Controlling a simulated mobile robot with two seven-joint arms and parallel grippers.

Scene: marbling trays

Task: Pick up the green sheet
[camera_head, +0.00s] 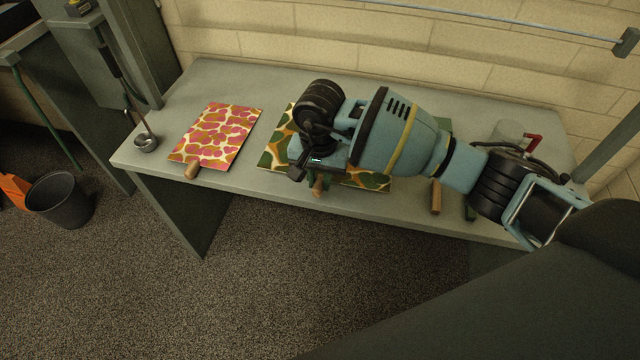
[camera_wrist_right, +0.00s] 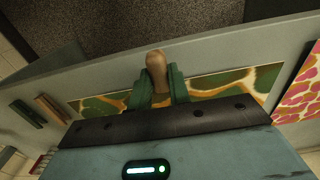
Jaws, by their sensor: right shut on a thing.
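The green sheet (camera_head: 272,158) has green, orange and cream blotches and lies on the bench, partly hidden under my right arm. Its short wooden handle (camera_head: 318,187) sticks out at the bench's front edge. My right gripper (camera_head: 314,177) is over this front edge, its fingers mostly hidden in the head view. In the right wrist view the two green fingers of the gripper (camera_wrist_right: 158,90) are shut on the wooden handle (camera_wrist_right: 156,64), with the sheet (camera_wrist_right: 218,84) spread out on both sides. The sheet looks flat; I cannot tell any gap below it. My left gripper is out of view.
A pink and orange sheet (camera_head: 217,134) with a wooden handle lies to the left on the grey bench (camera_head: 330,204). A ladle (camera_head: 146,143) is at the left end. A black bucket (camera_head: 59,199) stands on the floor.

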